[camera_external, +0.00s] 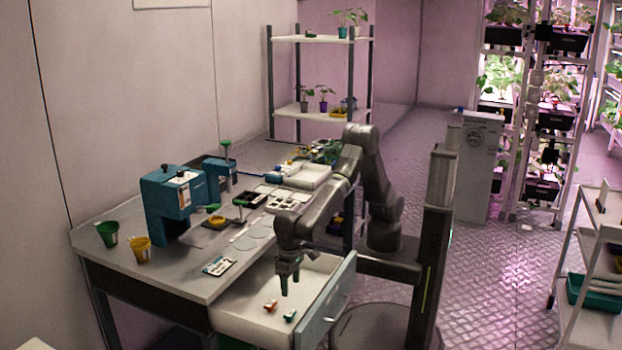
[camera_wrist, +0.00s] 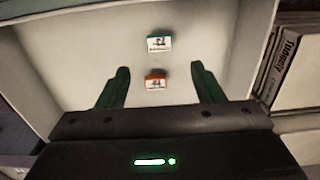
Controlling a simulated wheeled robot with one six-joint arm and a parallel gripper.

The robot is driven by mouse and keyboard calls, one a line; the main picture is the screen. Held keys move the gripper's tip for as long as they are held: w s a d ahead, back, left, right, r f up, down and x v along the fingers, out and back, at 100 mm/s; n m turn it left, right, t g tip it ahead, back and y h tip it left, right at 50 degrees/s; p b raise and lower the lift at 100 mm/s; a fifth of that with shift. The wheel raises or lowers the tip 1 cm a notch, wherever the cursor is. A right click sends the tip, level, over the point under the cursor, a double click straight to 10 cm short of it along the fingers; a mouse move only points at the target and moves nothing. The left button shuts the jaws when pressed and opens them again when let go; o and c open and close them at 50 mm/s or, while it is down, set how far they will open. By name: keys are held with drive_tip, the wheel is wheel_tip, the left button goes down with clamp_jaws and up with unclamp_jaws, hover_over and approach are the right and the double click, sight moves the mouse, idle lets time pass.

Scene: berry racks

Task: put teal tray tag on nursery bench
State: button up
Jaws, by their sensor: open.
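The teal tray tag (camera_external: 290,315) lies in the open white drawer (camera_external: 240,308), near its front. It also shows in the wrist view (camera_wrist: 159,43), beyond my fingertips and about midway between them. An orange-red tag (camera_external: 271,306) lies beside it in the drawer; in the wrist view this tag (camera_wrist: 156,83) is closer to my gripper, between the fingers. My gripper (camera_external: 289,285) is open and empty, pointing down above the drawer. It also shows in the wrist view (camera_wrist: 160,72). The nursery bench (camera_external: 110,262) is the grey table over the drawer.
On the bench stand a teal machine (camera_external: 172,200), a green cup (camera_external: 107,234), a yellow cup (camera_external: 141,246) and a small card with tags (camera_external: 219,266). Black trays and a white tray (camera_external: 308,176) sit farther back.

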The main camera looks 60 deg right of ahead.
drive_tip(key=shift+r, duration=0.3)
drive_tip(key=shift+c, duration=0.9)
drive_tip(key=shift+r, duration=0.1)
